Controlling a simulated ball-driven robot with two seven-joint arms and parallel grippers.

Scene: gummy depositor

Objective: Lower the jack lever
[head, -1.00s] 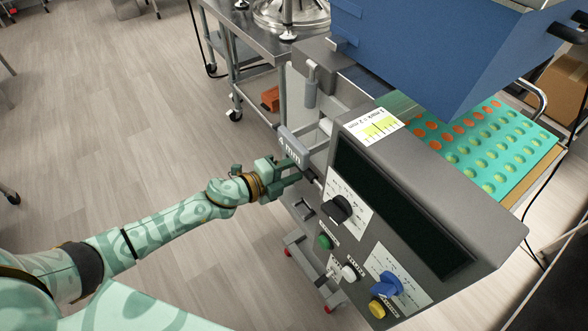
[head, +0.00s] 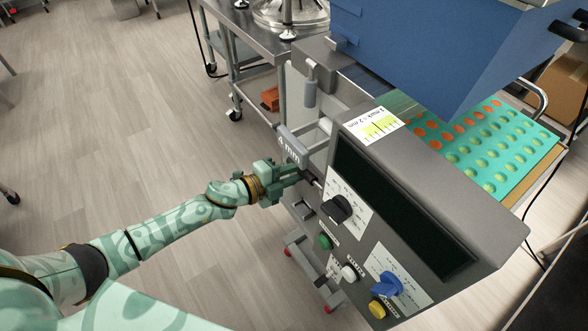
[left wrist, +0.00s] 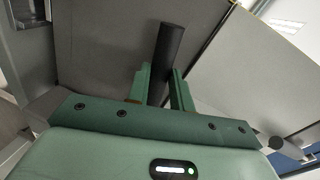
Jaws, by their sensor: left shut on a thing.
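The jack lever, a black rod-like handle (head: 312,179), sticks out from the left side of the grey depositor (head: 440,170) in the head view. My left gripper (head: 297,174) is shut on the lever just below the grey "4 mm" block (head: 292,146). In the left wrist view, the black lever (left wrist: 168,48) stands between the two green fingers (left wrist: 163,88), its rounded end beyond them. The fingers hide part of the lever. My right gripper is not in view.
The front panel has a black knob (head: 337,208), a blue knob (head: 389,284), and green (head: 324,242), white (head: 348,272) and yellow (head: 377,309) buttons. A blue hopper (head: 430,45) stands above a teal mould tray (head: 515,175). The floor (head: 130,130) at left is clear.

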